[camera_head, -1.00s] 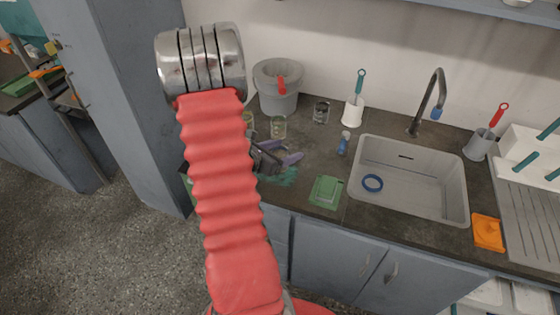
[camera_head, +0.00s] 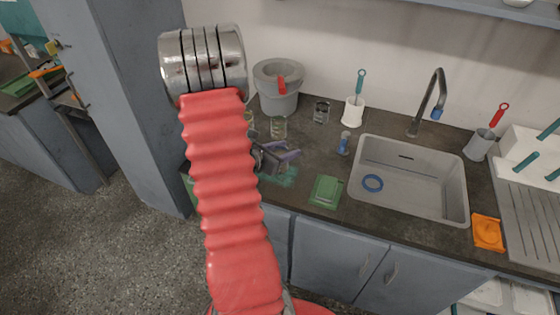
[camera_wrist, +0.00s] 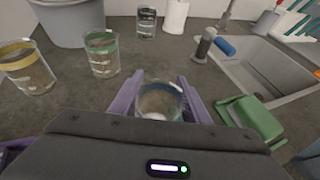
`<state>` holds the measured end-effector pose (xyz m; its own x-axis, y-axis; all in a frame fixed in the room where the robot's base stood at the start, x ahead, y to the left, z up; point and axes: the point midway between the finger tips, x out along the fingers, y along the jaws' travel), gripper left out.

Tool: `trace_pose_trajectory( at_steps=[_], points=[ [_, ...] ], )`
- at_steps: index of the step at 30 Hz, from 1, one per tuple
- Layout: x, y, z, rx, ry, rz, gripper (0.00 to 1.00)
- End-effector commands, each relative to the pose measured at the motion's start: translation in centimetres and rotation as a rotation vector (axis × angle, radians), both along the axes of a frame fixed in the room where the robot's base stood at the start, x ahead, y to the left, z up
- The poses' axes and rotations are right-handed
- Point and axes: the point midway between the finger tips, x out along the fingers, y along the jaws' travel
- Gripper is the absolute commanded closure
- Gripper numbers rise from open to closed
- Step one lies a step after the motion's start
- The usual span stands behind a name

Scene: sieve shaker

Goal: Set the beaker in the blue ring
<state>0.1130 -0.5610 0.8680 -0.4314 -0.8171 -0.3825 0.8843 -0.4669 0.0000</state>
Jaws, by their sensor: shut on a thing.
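My gripper (camera_head: 285,156) is low over the counter left of the sink, partly hidden behind my red arm. In the wrist view its purple fingers (camera_wrist: 158,98) are shut on a clear glass beaker (camera_wrist: 160,97) with a bluish rim band. This beaker stands upright between the fingers. Whether its base touches the counter cannot be told. The held beaker is hard to make out in the head view.
A yellow-banded beaker (camera_wrist: 27,68) and a green-banded beaker (camera_wrist: 102,53) stand left of the gripper. A dark-banded beaker (camera_wrist: 147,22) stands farther back. A tap (camera_head: 431,98) rises behind the sink.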

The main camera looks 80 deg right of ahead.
Motion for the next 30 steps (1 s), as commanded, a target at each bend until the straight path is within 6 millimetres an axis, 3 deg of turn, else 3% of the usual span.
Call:
trace_pose_trajectory(
  at_steps=[9,20,30],
  points=[
    [0.0,0.0,0.0,0.0,0.0,0.0,0.84],
    [0.0,0.0,0.7,-0.003,-0.001,-0.001,0.84],
    [0.0,0.0,4.6,-0.005,-0.002,-0.001,0.84]
  ],
)
